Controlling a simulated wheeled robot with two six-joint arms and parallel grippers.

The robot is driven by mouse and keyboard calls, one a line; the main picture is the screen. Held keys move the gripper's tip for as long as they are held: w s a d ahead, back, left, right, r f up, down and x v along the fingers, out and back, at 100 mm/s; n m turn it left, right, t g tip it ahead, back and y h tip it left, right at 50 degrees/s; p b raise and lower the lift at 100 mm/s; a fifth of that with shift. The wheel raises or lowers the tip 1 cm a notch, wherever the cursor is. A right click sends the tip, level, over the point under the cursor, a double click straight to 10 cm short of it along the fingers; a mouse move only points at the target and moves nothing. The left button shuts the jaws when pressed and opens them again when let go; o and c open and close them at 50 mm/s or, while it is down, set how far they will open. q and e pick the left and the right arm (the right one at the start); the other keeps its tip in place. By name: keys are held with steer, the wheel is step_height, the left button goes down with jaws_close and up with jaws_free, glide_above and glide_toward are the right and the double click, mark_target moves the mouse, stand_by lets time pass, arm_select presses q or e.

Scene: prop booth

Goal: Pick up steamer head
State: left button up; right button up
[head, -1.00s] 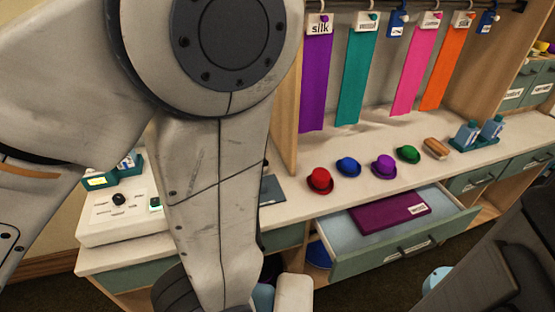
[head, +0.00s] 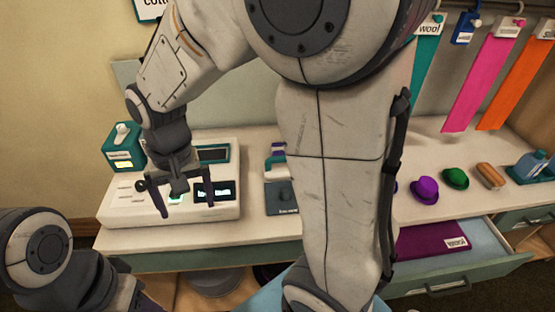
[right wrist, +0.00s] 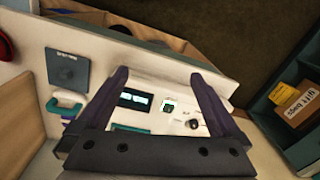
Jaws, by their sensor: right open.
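I cannot pick out the steamer head with certainty. A small teal, white and purple item (head: 274,152) stands behind a dark plate (head: 284,199), right of the white console; it also shows at the left of the right wrist view (right wrist: 65,107). My right gripper (head: 186,210) is open and empty, pointing down over the front of the white console (head: 120,212). In the right wrist view its fingers (right wrist: 160,76) spread over the console's display and knob. My left gripper (head: 135,295) is partly cut off at the lower left; its jaws are unclear.
A teal box (head: 122,155) with a white top piece stands left of the console. My right arm hides the middle of the counter. Purple (head: 425,190) and green (head: 456,178) hats sit to the right, above an open drawer (head: 480,272) holding a purple item.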

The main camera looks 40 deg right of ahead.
steer(key=w+d+f+m, duration=0.1)
steer(key=w+d+m, duration=0.4)
steer(key=w+d, duration=0.2)
steer(key=m+p, duration=0.1)
steer(key=m, duration=1.4)
glide_toward(280, 168)
step_height(280, 168, down, 3)
steer(key=shift+w+r+m+h+p, duration=0.1)
steer(key=shift+w+m+h+p, duration=0.1)
steer(key=shift+m+h+p, duration=0.15)
steer(key=f, duration=0.1)
steer(key=f+p, duration=0.1)
steer(key=f, duration=0.2)
steer(key=shift+s+a+f+p, duration=0.1)
steer(key=shift+a+f+p, duration=0.2)
steer(key=shift+f+p, duration=0.1)
steer(key=shift+f, duration=0.5)
jaws_close()
